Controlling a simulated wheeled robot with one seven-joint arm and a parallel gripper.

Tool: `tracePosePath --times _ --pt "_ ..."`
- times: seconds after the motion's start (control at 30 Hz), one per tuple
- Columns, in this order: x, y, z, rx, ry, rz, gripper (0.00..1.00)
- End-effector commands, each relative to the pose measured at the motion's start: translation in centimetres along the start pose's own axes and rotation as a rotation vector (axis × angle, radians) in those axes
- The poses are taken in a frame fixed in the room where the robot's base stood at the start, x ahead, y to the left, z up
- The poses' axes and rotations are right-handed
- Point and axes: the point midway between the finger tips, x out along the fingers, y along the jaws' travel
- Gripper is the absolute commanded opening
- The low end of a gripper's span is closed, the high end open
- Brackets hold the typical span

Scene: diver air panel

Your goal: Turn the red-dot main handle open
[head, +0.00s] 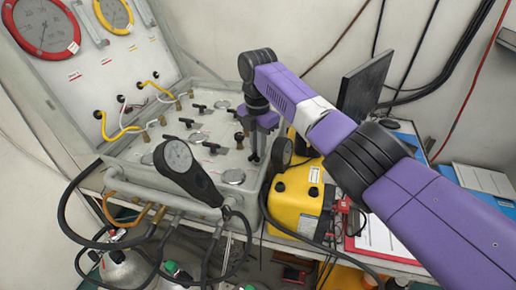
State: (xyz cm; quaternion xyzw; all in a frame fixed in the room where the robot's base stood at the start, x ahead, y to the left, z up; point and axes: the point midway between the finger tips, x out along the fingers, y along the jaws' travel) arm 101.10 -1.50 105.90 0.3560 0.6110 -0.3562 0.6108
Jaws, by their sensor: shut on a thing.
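The air panel (165,152) is a light grey case with its flat face toward me and several black T-shaped handles on it. My gripper (254,156) is at the panel's right edge, pointing down, with its jaws shut on a small handle. The gripper hides most of that handle, and I cannot make out a red dot on it.
The open lid carries a red-ringed gauge (42,26) and a yellow-ringed gauge (113,14). A yellow case (296,200) sits close to the right, below my arm. A dark monitor (364,84) stands behind my arm.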

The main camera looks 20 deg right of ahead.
Motion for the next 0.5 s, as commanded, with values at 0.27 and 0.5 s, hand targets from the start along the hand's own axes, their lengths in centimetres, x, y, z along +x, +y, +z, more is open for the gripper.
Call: tracePosePath --times 0.27,0.5 --pt "-0.08 0.13 -0.04 -0.212 0.000 0.001 0.00" --pt "-0.12 0.19 -0.07 -0.327 0.000 0.002 0.00"
